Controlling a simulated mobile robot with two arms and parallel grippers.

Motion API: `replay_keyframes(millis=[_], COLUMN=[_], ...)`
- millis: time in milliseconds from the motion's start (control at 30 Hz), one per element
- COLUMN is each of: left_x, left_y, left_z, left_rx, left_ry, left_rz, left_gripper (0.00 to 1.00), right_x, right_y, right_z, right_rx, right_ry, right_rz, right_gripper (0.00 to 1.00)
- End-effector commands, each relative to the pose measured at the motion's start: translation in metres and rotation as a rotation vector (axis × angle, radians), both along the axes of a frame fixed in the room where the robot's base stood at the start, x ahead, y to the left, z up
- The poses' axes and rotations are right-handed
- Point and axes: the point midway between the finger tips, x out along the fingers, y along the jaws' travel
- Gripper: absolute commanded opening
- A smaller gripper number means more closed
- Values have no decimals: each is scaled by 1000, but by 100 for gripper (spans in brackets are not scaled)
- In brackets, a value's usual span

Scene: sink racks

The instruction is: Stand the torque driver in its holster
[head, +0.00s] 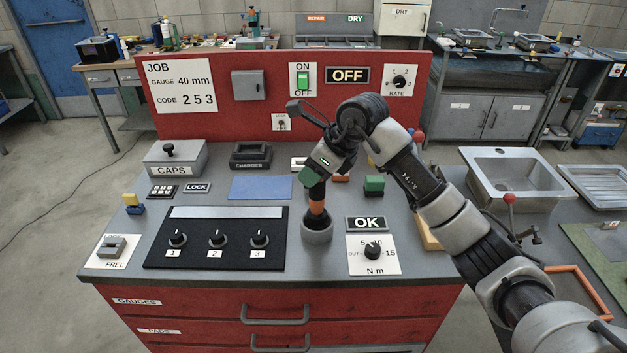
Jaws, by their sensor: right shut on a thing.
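The torque driver (317,207), dark with an orange band, stands nearly upright at the middle right of the bench top. Its lower end is at the mouth of the round grey holster (317,234); the rim hides the tip, and I cannot tell how deep it sits. My right gripper (313,178) is above the holster, shut on the driver's upper part, and hides much of its top. My left gripper is not in view.
The red back panel (225,130) rises behind the bench. The OK sign (369,223) and torque dial (373,251) lie right of the holster. The black knob panel (215,240) is left. A blue mat (260,187) lies bare behind it.

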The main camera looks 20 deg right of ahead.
Motion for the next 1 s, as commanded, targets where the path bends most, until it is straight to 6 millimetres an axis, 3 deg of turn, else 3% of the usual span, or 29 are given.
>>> replay_keyframes(millis=[300,700,733,867,1000], left_x=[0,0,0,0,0], left_y=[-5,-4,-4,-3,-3], left_z=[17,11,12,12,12], left_rx=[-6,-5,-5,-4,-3], left_ry=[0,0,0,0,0], left_rz=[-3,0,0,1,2], left_gripper=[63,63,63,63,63], right_x=[0,1,0,0,0], right_y=[0,0,0,0,0], right_z=[-36,-44,-44,-43,-43], right_rx=[2,0,0,0,0], right_ry=[1,-2,1,1,1], right_rz=[-1,-1,-1,-1,-1], right_gripper=[2,2,38,58,60])
